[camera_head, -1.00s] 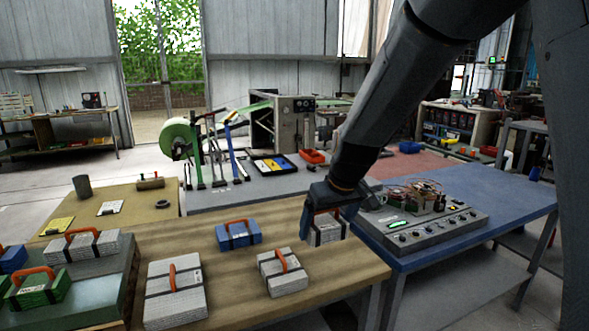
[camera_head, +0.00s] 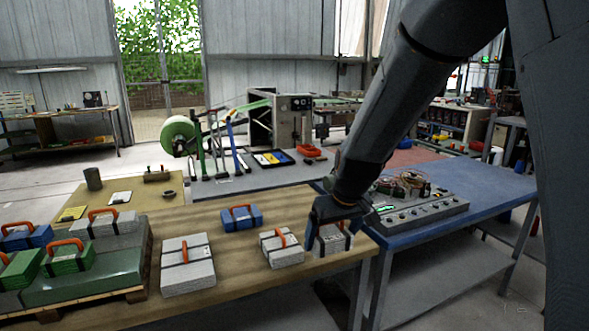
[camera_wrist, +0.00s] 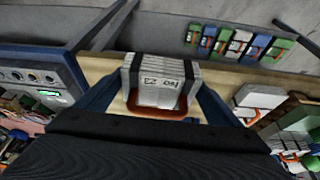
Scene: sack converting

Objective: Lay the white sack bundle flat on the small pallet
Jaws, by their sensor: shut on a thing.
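My gripper (camera_head: 332,224) is shut on a white sack bundle (camera_head: 332,240) with dark straps, at the right end of the wooden table. In the wrist view the bundle (camera_wrist: 160,82) sits between my two blue fingers, its printed label and orange-red handle (camera_wrist: 158,106) facing the camera. I cannot tell whether its underside touches the table. A small wooden pallet (camera_head: 128,295) is at the lower left. A green slab and several white, blue and green bundles sit on top of it.
A small white bundle (camera_head: 281,250) stands close left of the held one. A larger white bundle (camera_head: 188,268) and a blue bundle (camera_head: 240,218) are also on the table (camera_head: 235,291). A blue bench (camera_head: 480,190) with a control box (camera_head: 418,205) is at the right.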

